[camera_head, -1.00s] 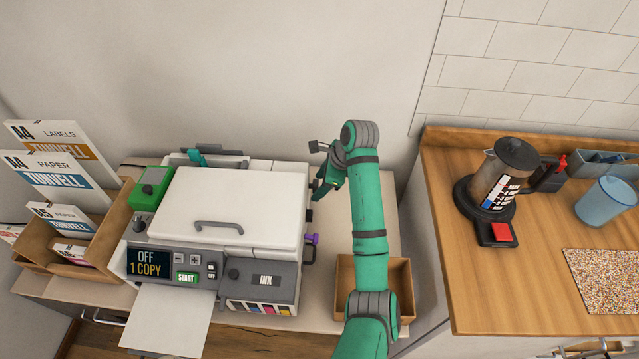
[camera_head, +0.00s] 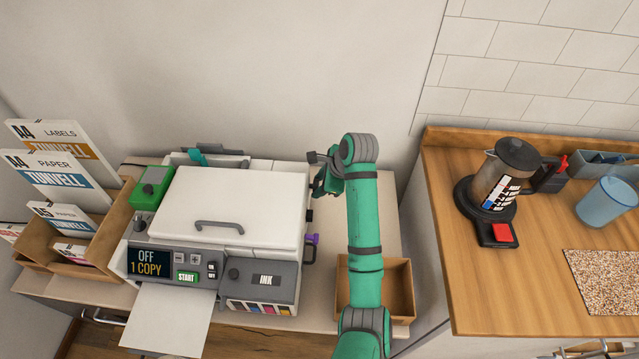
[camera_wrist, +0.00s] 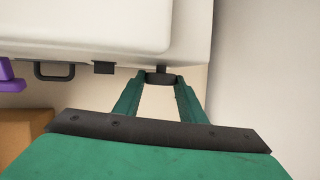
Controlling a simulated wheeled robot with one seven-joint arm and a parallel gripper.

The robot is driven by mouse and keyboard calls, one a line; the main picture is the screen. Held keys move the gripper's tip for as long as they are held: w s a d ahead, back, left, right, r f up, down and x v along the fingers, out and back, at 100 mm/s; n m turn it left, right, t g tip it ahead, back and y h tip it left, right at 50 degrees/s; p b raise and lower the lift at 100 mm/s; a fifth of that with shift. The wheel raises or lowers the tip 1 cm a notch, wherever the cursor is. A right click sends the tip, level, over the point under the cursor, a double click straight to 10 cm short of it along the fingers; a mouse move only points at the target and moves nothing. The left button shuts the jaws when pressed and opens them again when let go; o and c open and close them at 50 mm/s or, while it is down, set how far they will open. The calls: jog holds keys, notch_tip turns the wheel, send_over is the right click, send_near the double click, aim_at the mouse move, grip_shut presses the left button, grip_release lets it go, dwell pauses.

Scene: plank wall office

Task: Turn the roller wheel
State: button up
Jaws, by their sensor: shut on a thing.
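The copier (camera_head: 235,205) stands on the left counter with its white lid down. In the wrist view, a dark round roller wheel (camera_wrist: 161,78) sticks out from the copier's white side wall (camera_wrist: 190,45). My gripper (camera_wrist: 160,82) has its two green fingers on either side of the wheel and is shut on it. In the head view, my gripper (camera_head: 321,184) is at the copier's right side, towards the back, and the wheel cannot be made out there.
A dark block (camera_wrist: 104,67), a dark handle (camera_wrist: 54,71) and a purple part (camera_wrist: 8,77) stick out along the same side. An open cardboard box (camera_head: 400,290) stands in front, by my arm. A coffee maker (camera_head: 497,180) stands on the wooden counter at right.

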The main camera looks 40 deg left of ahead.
jog(key=t+y, duration=0.2)
jog(key=t, duration=0.1)
jog(key=n+t+y, duration=0.1)
jog(key=t, duration=0.1)
jog(key=shift+s+d+f, duration=0.35)
jog(key=shift+d, duration=0.05)
jog(key=t+y, duration=0.1)
jog(key=n+t+y, duration=0.1)
jog(key=shift+s+d+f+y, duration=0.1)
jog(key=shift+f+y, duration=0.15)
jog(key=shift+y, duration=0.05)
jog(key=shift+t+y, duration=0.3)
jog(key=shift+t, duration=0.3)
jog(key=o, duration=1)
jog(key=shift+n, duration=0.3)
jog(key=v, duration=1)
jog(key=shift+s+d, duration=0.25)
jog(key=shift+d, duration=0.05)
